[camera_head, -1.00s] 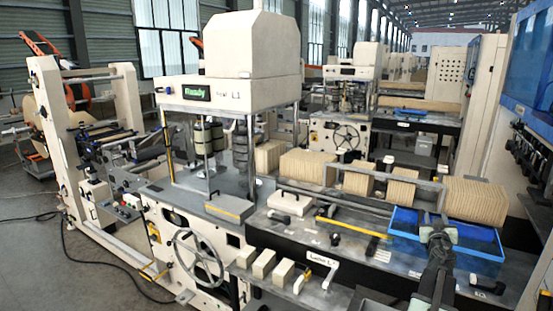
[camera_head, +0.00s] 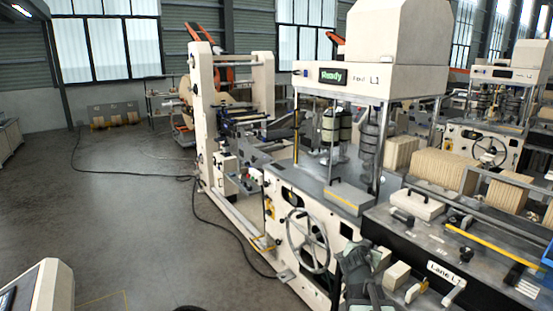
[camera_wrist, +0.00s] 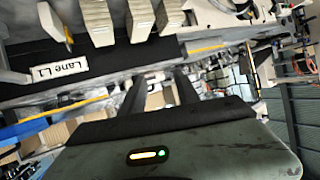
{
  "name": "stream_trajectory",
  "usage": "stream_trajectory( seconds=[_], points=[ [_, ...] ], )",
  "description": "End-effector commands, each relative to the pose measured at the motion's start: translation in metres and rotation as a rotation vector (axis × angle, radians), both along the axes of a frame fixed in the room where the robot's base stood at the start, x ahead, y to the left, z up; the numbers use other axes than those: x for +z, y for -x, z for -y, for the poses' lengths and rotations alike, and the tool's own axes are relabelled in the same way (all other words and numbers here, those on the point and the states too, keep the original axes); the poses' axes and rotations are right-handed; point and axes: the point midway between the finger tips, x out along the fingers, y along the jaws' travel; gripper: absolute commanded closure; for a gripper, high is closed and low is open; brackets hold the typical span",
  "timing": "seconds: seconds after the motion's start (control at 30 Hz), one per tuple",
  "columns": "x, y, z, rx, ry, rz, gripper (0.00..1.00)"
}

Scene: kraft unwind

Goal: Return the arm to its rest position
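My gripper (camera_wrist: 160,85) shows in the wrist view as two dark fingers standing apart, with nothing held between them. The grey wrist housing fills the lower part of that view, with a small lit indicator. In the head view my dark arm (camera_head: 358,268) reaches up from the bottom edge, in front of the machine's front ledge. The fingertips are too small and dark there to make out. The "Lane L1" label (camera_wrist: 60,74) shows tilted in the wrist view, and also in the head view (camera_head: 444,273), right of my arm.
The machine (camera_head: 345,85) with a "Ready" display stands ahead and right. Its handwheel (camera_head: 307,240) is left of my arm. A black cable crosses the floor (camera_head: 130,220), which is otherwise largely clear at left.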

Motion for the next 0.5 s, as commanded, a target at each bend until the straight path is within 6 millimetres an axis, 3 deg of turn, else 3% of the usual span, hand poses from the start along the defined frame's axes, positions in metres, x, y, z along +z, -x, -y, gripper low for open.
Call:
stream_trajectory(
  seconds=[0.03, 0.1, 0.17, 0.23, 0.3, 0.4, 0.5],
  points=[
    [-0.030, 0.013, -0.036, 0.020, -0.040, -0.099, 0.62],
    [-0.067, 0.037, -0.078, 0.056, -0.094, -0.268, 0.62],
    [-0.096, 0.065, -0.109, 0.102, -0.142, -0.429, 0.62],
    [-0.123, 0.105, -0.135, 0.172, -0.202, -0.630, 0.62],
    [-0.140, 0.145, -0.156, 0.265, -0.259, -0.815, 0.62],
    [-0.150, 0.188, -0.181, 0.419, -0.302, -1.012, 0.62],
    [-0.151, 0.211, -0.188, 0.530, -0.285, -1.128, 0.62]
  ],
)
